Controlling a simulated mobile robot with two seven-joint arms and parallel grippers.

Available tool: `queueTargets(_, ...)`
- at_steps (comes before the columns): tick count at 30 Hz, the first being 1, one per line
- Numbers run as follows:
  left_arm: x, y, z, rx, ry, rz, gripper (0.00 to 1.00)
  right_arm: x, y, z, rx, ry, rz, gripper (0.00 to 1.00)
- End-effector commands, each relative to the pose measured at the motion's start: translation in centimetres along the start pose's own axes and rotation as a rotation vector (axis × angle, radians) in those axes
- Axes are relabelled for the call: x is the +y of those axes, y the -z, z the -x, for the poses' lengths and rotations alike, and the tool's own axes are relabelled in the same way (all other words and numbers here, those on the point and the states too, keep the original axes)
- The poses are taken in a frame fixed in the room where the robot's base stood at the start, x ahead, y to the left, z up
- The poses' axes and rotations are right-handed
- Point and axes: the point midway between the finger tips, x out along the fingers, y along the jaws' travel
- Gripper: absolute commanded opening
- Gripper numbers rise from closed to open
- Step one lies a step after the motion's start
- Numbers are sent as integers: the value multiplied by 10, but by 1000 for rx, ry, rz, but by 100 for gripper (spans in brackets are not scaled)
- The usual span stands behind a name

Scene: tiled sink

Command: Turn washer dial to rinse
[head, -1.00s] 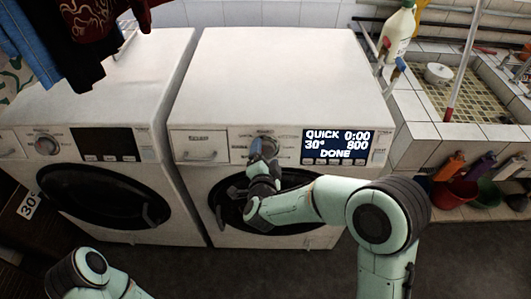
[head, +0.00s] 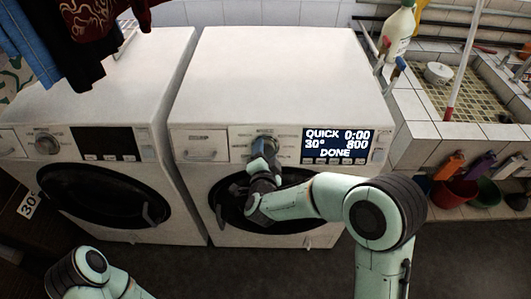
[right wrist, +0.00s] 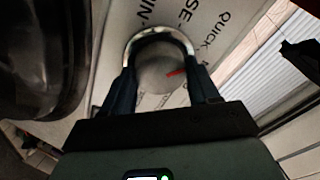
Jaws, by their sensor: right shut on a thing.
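The washer dial (right wrist: 158,78) is a round grey knob with a red mark, set in a pale ring. The red mark points to the right in the right wrist view, on the side of the printed QUICK label. My right gripper (head: 263,147) is at the dial on the right-hand washer (head: 290,75), one finger on each side, shut on it. In the head view the gripper covers much of the dial. The washer display (head: 337,146) reads QUICK, 0:00, 30°, 800, DONE. Only part of my left arm shows at lower left; its gripper is out of view.
The right washer's round door (head: 225,208) is just below my right gripper. A second washer (head: 90,90) stands to the left, with clothes (head: 100,30) hanging above.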

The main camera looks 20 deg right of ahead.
Motion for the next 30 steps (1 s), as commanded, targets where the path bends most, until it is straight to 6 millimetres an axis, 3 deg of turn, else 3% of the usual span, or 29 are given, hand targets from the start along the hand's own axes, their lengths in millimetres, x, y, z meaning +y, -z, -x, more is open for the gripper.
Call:
queueTargets(21,4,1,11,4,-1,-1,43,-2,1,0,-39,46,540,30)
queueTargets(30,6,1,16,5,-2,-2,43,-2,2,0,-47,58,682,30)
